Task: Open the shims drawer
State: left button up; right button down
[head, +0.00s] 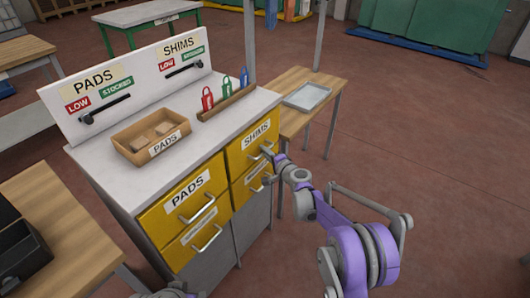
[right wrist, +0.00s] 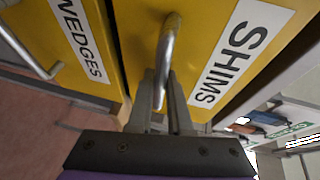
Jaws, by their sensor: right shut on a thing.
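The shims drawer (head: 252,150) is the upper right yellow drawer of a grey cabinet, labelled SHIMS. Its front looks about level with the cabinet face in the head view. Its metal handle (right wrist: 168,50) stands between the fingers of my right gripper (right wrist: 166,95). The right gripper is shut on this handle; in the head view the gripper (head: 268,154) reaches it from the lower right. The yellow drawer front (right wrist: 220,35) fills much of the right wrist view. A bit of my left arm shows at the bottom edge, but its gripper is out of frame.
Below is another yellow drawer, labelled WEDGES (right wrist: 80,40). The pads drawer (head: 185,195) is to the left. A cardboard pads box (head: 125,147) and coloured tags (head: 227,86) stand on top. A wooden table (head: 295,120) with a grey tray (head: 307,95) adjoins on the right. Floor at right is clear.

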jog(key=s+d+b, duration=0.1)
jog(key=s+d, duration=0.6)
jog(key=d, duration=0.3)
jog(key=s+d+b, duration=0.1)
jog(key=s+d, duration=0.6)
jog(key=d, duration=0.3)
jog(key=shift+s+b, duration=0.2)
jog(key=shift+b, duration=0.1)
jog(key=c, duration=1.1)
grip_release()
jog(key=v, duration=1)
jog(key=shift+s+d+r, duration=0.15)
jog(key=shift+s+d, duration=0.05)
jog(key=shift+s, duration=0.1)
jog(key=shift+a, duration=0.1)
